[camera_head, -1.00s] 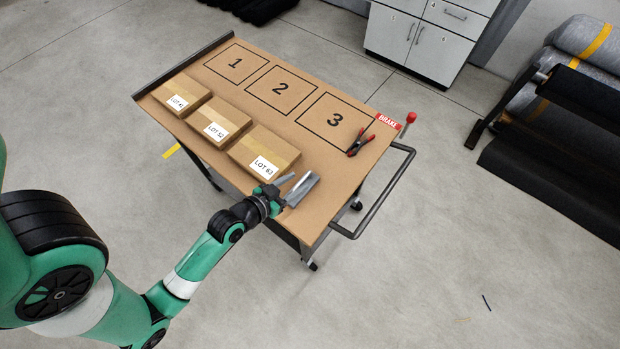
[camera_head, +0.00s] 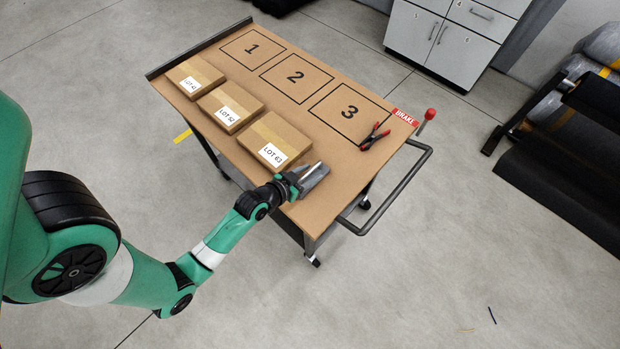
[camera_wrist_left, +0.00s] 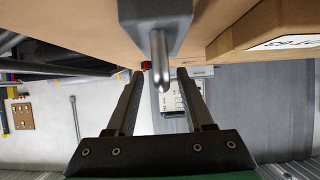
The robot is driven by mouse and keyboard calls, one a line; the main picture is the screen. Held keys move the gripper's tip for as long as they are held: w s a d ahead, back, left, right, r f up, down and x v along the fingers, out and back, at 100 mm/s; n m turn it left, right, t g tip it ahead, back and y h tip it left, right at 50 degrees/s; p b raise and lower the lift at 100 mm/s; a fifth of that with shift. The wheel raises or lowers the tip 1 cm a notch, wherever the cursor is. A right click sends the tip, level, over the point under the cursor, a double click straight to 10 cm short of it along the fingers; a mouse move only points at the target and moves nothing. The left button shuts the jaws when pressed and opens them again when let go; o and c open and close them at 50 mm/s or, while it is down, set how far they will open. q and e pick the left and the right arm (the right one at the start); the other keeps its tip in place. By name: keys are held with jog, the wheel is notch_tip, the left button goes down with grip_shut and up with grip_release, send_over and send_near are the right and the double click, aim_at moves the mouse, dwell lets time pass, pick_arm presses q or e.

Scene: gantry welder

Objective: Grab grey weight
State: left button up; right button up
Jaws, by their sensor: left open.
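The grey weight (camera_head: 318,180) is a grey block on the near right end of the cart top, just right of the LOT 63 box. In the left wrist view the grey weight (camera_wrist_left: 155,12) is at the top centre, with a rounded metal handle pointing down the picture. My left gripper (camera_head: 305,173) is at the weight and partly covers it. In the wrist view its two fingers (camera_wrist_left: 162,77) are open, one on each side of the handle. Gaps show between handle and fingers. My right gripper is not in view.
The cart (camera_head: 346,181) also carries boxes LOT 41, LOT 52 and LOT 63 (camera_head: 272,140). A red and black clamp (camera_head: 374,137) lies near square 3. Squares 1 and 2 are empty. A brake lever (camera_head: 428,118) and push handle (camera_head: 400,190) stick out at the right.

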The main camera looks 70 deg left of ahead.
aim_at(314, 169)
pick_arm(q)
jog(key=x, duration=0.4)
jog(key=shift+a+b, duration=0.25)
jog(key=shift+b, duration=0.15)
jog(key=shift+r, duration=0.1)
grip_shut()
dwell(0.7)
jog(key=shift+r, duration=0.15)
